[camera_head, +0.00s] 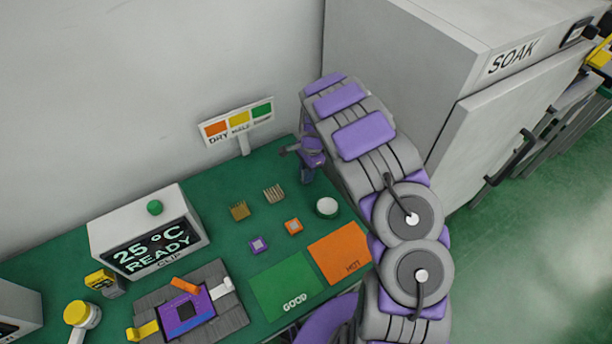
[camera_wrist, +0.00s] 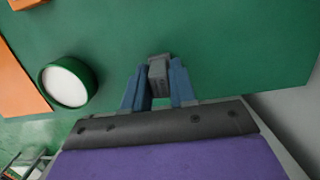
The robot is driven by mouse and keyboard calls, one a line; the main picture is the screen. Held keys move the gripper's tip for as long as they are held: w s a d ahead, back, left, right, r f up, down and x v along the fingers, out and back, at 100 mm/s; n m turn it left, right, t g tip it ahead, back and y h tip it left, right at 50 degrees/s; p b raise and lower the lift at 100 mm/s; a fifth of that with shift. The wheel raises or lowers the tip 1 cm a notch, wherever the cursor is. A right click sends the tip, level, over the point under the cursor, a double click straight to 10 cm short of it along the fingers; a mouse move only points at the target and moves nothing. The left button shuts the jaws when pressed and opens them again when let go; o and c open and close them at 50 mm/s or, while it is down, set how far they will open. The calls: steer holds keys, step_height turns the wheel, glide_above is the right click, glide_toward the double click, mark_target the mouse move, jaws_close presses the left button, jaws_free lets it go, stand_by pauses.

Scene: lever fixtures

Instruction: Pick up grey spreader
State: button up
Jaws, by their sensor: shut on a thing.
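The grey spreader (camera_wrist: 158,73) is a small grey block in the wrist view, between the two blue-grey fingers of my gripper (camera_wrist: 160,88). The fingers are shut on it from both sides. Green table surface shows beyond it; I cannot tell whether the spreader touches the table. In the head view my gripper (camera_head: 305,172) is at the back right of the green table, and my arm hides much of that corner. The spreader cannot be made out clearly in the head view.
A round white-topped green pot (camera_wrist: 67,83) stands left of my gripper in the wrist view. Bristled blocks (camera_head: 274,194), small purple and orange squares (camera_head: 258,245), and an orange HOT mat (camera_head: 340,252) lie nearby. A colour sign (camera_head: 238,124) stands behind; the SOAK cabinet (camera_head: 400,60) is right.

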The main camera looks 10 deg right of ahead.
jaws_close()
steer(key=shift+r+p, duration=0.3)
steer(key=shift+r, duration=0.55)
step_height(320, 180, up, 2)
steer(key=shift+s+r+p, duration=0.1)
steer(key=shift+p, duration=0.25)
steer(key=s+d+r+p, duration=0.1)
steer(key=s+d+p, duration=0.1)
steer(key=s, duration=1.3)
steer(key=shift+s+d, duration=0.2)
steer(key=shift+s, duration=0.1)
steer(key=shift+o, duration=1.3)
jaws_free()
jaws_close()
